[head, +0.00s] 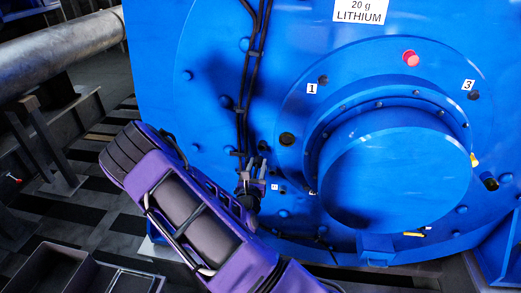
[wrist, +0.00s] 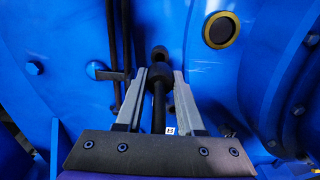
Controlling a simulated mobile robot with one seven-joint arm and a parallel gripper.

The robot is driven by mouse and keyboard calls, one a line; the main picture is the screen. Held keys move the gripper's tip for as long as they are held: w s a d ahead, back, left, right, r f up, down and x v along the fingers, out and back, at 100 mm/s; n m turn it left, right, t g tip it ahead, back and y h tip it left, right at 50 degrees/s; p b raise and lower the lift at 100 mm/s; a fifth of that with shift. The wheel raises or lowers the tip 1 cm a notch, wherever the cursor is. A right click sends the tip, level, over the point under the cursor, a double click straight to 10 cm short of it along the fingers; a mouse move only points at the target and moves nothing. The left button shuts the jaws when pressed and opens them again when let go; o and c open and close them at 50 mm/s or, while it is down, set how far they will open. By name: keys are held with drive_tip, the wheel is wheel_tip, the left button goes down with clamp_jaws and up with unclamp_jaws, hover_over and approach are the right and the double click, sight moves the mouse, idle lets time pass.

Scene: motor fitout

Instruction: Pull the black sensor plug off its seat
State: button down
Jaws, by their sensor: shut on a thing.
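My gripper (wrist: 159,74) has its two grey fingers closed on the black sensor plug (wrist: 158,73), a dark round head with a straight black stem running back between the fingers. Just beyond the plug, a dark round piece (wrist: 159,53), perhaps its seat, shows against the blue motor face. I cannot tell whether the plug touches it or stands apart. In the head view my gripper (head: 258,168) is at the lower left of the round flange, close to the blue motor (head: 205,60). The plug is largely hidden there by the gripper.
Black cables (head: 243,90) run down the motor face beside my gripper. A brass-ringed port (wrist: 221,30) is at its upper right. The large round cover (head: 395,180) juts out to the right, with a red knob (head: 410,58) above. A grey pipe (head: 60,50) lies at left.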

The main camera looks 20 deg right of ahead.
drive_tip(key=shift+s+a, duration=0.2)
drive_tip(key=shift+s, duration=0.05)
drive_tip(key=v, duration=2.1)
drive_tip(key=shift+s+a, duration=0.3)
drive_tip(key=shift+r, duration=0.1)
idle(0.3)
